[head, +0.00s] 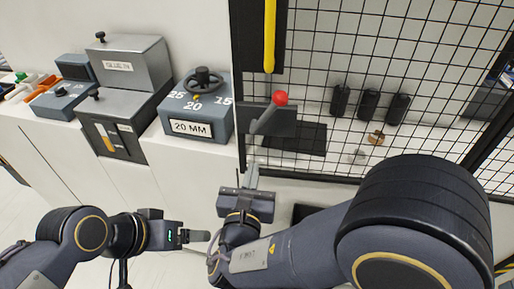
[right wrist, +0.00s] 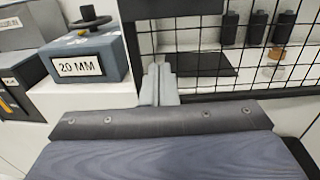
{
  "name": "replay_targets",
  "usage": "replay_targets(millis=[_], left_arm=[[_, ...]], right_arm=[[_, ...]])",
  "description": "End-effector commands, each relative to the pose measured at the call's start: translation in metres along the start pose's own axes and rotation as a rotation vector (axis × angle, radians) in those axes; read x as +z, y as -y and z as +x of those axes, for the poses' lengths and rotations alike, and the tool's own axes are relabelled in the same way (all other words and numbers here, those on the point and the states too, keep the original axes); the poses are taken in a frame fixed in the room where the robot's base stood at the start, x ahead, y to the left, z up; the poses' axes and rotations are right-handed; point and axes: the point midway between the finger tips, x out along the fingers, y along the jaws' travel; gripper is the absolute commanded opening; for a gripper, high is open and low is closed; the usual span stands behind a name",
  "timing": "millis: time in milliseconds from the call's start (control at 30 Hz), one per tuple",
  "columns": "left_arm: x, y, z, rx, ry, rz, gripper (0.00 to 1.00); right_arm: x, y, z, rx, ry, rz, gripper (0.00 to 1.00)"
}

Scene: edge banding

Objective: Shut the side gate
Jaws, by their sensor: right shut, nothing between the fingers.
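The side gate (head: 338,62) is a black wire-mesh panel in a dark frame, filling the upper right of the head view. Its mesh also shows in the right wrist view (right wrist: 205,40). A latch lever with a red ball knob (head: 280,98) sits on a dark plate near its left edge. I cannot tell whether the gate stands fully closed. My right gripper (head: 250,172) is shut and empty, just below the gate's lower left corner; its pale fingers show together in the right wrist view (right wrist: 158,82). My left gripper (head: 200,236) is low and left, away from the gate; its jaw gap is unclear.
A blue-grey box (head: 198,125) marked 20 MM with a handwheel stands left of the gate. A grey GLUE unit (head: 128,65) is further left. Several black cylinders (head: 369,104) stand behind the mesh. A yellow bar (head: 269,35) is on the gate's upper left.

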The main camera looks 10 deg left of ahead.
Motion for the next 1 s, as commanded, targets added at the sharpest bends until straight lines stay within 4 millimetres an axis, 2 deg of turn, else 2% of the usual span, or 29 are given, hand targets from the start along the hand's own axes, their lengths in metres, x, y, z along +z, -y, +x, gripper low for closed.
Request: replay_targets(millis=[100,300,500,867,1000], left_arm=[[-0.004,-0.004,-0.008,0.0,0.0,0.0,0.8],[-0.008,-0.007,-0.016,0.0,0.0,0.0,0.8],[-0.009,-0.008,-0.018,0.0,0.0,0.0,0.8],[-0.009,-0.008,-0.018,0.0,0.0,0.0,0.8],[-0.007,-0.007,-0.015,0.0,0.0,0.0,0.8]], right_arm=[[0.002,0.001,0.026,-0.005,-0.001,0.001,0.0],[0.002,0.0,0.056,-0.002,-0.001,0.0,0.0],[0.0,0.0,0.067,-0.001,0.0,0.002,0.0],[-0.001,0.0,0.07,-0.005,0.0,0.002,0.0],[-0.002,0.0,0.092,-0.05,0.001,0.004,0.0]])
